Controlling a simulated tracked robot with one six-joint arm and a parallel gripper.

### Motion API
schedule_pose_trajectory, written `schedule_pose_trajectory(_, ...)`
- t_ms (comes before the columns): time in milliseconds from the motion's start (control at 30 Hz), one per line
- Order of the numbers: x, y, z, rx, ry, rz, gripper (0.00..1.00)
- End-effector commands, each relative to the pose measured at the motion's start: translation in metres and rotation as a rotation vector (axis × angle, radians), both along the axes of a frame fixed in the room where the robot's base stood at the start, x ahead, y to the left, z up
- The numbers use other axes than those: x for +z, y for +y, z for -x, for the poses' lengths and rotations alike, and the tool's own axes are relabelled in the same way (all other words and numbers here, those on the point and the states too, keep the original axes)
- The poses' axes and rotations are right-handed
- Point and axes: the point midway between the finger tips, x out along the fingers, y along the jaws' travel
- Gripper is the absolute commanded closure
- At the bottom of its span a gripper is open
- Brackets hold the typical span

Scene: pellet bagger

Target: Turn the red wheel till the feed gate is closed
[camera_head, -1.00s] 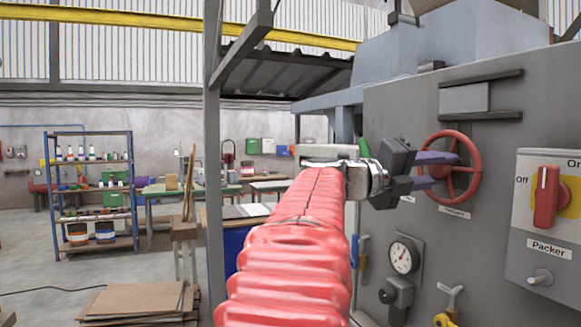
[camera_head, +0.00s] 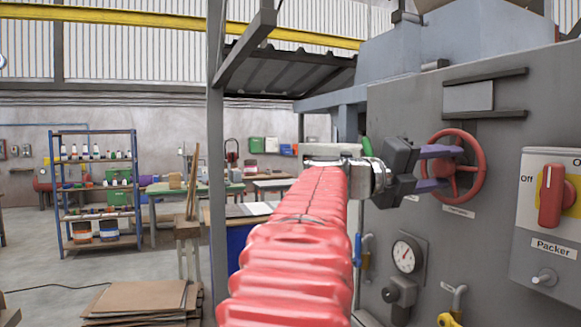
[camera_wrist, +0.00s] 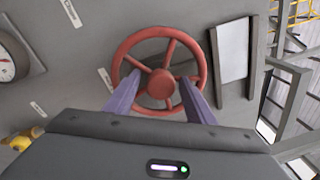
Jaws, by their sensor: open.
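The red wheel (camera_head: 472,165) is mounted on the grey machine panel, right of centre in the head view. In the wrist view the red wheel (camera_wrist: 160,84) is seen face on, with spokes and a round hub. My gripper (camera_head: 440,168) is open, its two purple fingers reaching to the wheel's left side in the head view. In the wrist view the fingertips of my gripper (camera_wrist: 160,85) lie on either side of the hub, over the lower half of the wheel. I cannot tell whether they touch it. A rectangular plate between two rails (camera_head: 468,97) sits above the wheel.
A packer switch box (camera_head: 548,215) with a red knob is right of the wheel. A gauge (camera_head: 406,255) and a yellow valve handle (camera_head: 449,317) are below. Shelves (camera_head: 95,190) and benches stand far left, with open floor before them.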

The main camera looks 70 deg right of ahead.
Motion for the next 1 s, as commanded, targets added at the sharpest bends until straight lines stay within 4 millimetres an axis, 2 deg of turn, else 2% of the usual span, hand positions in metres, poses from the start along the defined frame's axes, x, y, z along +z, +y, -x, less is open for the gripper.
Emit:
schedule_pose_trajectory(267, -0.001, 0.011, -0.015, 0.003, 0.0, 0.001, 0.5)
schedule_pose_trajectory(1000, -0.007, 0.071, -0.086, 0.002, 0.0, 0.0, 0.5)
